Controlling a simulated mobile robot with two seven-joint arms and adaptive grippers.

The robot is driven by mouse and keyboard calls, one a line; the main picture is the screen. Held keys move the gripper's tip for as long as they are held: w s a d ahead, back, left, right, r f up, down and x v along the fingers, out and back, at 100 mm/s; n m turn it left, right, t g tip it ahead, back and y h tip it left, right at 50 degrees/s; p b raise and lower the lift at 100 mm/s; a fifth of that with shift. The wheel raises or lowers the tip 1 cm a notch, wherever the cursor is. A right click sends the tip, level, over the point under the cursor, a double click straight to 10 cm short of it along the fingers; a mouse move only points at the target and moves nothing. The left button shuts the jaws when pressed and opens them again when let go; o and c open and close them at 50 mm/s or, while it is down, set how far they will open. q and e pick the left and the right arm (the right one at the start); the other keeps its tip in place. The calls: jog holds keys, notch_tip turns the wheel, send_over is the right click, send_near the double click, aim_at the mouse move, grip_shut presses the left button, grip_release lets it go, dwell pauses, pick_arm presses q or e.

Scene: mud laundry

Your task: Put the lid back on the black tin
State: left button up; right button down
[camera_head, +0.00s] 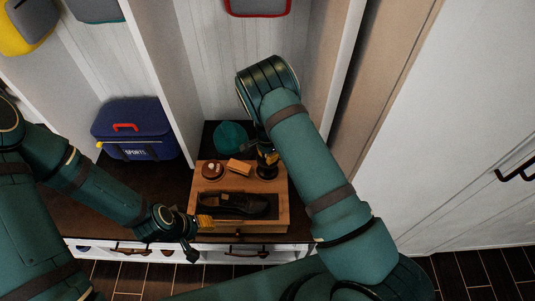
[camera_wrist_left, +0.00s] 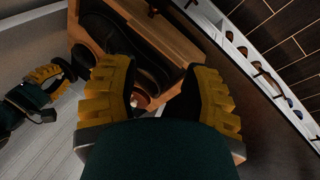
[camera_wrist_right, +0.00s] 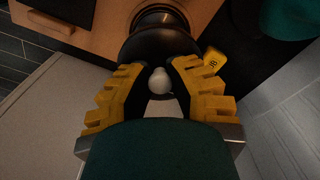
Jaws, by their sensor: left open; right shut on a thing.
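My right gripper (camera_wrist_right: 158,85) is shut on the white knob (camera_wrist_right: 160,80) of a black domed lid (camera_wrist_right: 150,48). A round dark tin part (camera_wrist_right: 160,17) shows beyond the lid; I cannot tell whether the lid is seated on it. In the head view, the black tin (camera_head: 267,171) stands at the right back of a wooden box (camera_head: 283,215), under my right gripper (camera_head: 266,152), and is partly hidden. My left gripper (camera_head: 200,222) is open and empty at the box's front left corner.
A black shoe (camera_head: 235,205) lies in the box's front recess. A brown tin with a pale knob (camera_head: 212,169) and a wooden brush (camera_head: 238,166) sit behind it. A round teal object (camera_head: 231,136) is at the back. A blue sports bag (camera_head: 134,131) stands left on the dark bench.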

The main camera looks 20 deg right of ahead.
jog(key=shift+f+b, duration=1.25)
jog(key=shift+f, duration=0.9)
jog(key=shift+f+b, duration=0.9)
jog(key=shift+f, duration=0.15)
jog(key=shift+f+b, duration=0.2)
jog(key=shift+b, duration=0.5)
dwell(0.4)
jog(key=shift+c, duration=1.7)
grip_release()
